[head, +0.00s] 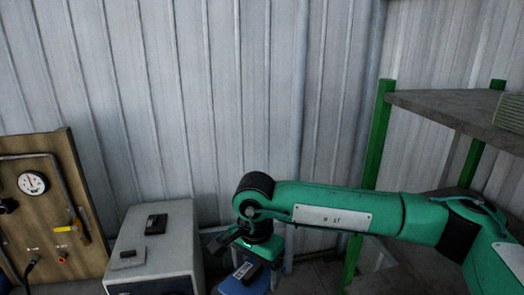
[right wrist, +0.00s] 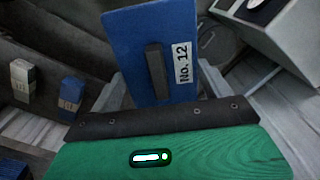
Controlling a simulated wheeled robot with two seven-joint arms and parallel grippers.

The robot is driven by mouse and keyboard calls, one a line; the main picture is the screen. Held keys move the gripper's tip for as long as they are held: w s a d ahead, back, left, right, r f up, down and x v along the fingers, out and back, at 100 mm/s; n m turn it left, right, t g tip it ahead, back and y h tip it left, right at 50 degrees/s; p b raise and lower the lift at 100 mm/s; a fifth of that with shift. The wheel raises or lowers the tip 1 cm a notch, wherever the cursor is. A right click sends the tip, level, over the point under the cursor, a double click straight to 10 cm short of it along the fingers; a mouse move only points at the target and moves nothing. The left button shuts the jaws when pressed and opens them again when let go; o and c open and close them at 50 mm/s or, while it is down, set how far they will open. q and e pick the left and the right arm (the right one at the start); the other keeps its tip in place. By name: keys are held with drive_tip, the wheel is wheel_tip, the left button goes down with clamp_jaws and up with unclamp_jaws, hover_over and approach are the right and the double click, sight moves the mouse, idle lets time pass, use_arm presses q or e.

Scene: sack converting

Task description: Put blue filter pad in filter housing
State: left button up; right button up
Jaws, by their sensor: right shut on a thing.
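A blue filter pad (right wrist: 128,45) with a dark bar handle and a white "No. 12" label fills the upper middle of the right wrist view. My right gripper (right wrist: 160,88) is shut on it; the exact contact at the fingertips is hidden. In the head view my right gripper (head: 242,262) points down, just right of a grey cabinet. Blue shows below it there, partly cut off by the lower edge. I cannot pick out the filter housing for certain. My left gripper is out of view.
The grey cabinet (head: 160,234) carries two small dark-topped items. A wooden board (head: 45,215) with a gauge stands far left. A green-posted shelf (head: 450,108) is at right. A pale block (right wrist: 22,76) and a small blue block (right wrist: 70,92) show in the wrist view.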

drive_tip(key=s+d+f+n, duration=0.1)
drive_tip(key=d+f+n, duration=0.15)
drive_tip(key=d, duration=0.95)
drive_tip(key=s+d+f+n, duration=0.2)
drive_tip(key=d+n, duration=0.2)
drive_tip(key=d, duration=0.7)
drive_tip(key=s+f, duration=0.4)
drive_tip(key=f, duration=0.2)
drive_tip(key=shift+s+d, duration=0.15)
drive_tip(key=shift+s, duration=0.1)
drive_tip(key=shift+f+n, duration=0.1)
drive_tip(key=shift+n, duration=0.15)
